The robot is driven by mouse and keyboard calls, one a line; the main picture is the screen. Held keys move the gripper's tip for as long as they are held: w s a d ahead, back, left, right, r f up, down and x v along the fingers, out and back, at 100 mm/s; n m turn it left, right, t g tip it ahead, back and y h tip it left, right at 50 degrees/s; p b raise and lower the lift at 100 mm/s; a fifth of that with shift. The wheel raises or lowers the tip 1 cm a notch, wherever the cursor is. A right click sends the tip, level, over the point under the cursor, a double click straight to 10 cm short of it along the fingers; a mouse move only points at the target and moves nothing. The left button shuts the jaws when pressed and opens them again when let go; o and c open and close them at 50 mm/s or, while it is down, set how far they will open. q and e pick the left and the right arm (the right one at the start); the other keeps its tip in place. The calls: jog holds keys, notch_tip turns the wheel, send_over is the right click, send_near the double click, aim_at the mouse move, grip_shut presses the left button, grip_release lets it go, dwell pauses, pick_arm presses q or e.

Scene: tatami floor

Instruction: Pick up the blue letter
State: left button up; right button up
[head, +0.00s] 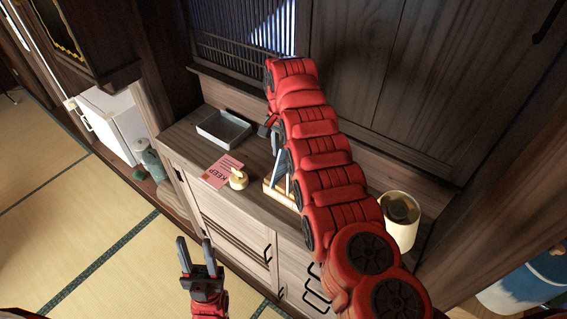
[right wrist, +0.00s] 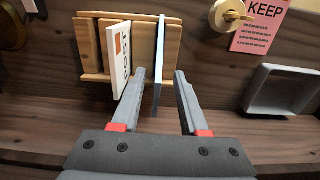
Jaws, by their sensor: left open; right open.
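The blue letter (right wrist: 160,45) is a thin, pale blue-grey slab seen nearly edge-on in the right wrist view. It stands in a wooden letter rack (right wrist: 90,48), beside a white letter (right wrist: 118,58) marked with an orange square. My right gripper (right wrist: 160,75) is open, with one finger on each side of the blue letter and visible gaps to it. In the head view the rack (head: 272,192) is partly hidden by my right arm. My left gripper (head: 195,243) is open and empty, in front of the cabinet and away from the rack.
On the cabinet top (head: 190,148) are a grey tray (head: 224,128), a pink KEEP card (head: 222,170), a small cream round object (head: 238,180) and a cream cylinder (head: 398,212). The cabinet has door handles (head: 267,254) in front. Tatami floor (head: 70,230) is clear at left.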

aim_at(283, 161)
jog(key=f+p, duration=0.2)
jog(key=f, duration=0.1)
jog(key=shift+s+d, duration=0.1)
jog(key=shift+s, duration=0.1)
jog(key=shift+f, duration=0.4)
grip_shut()
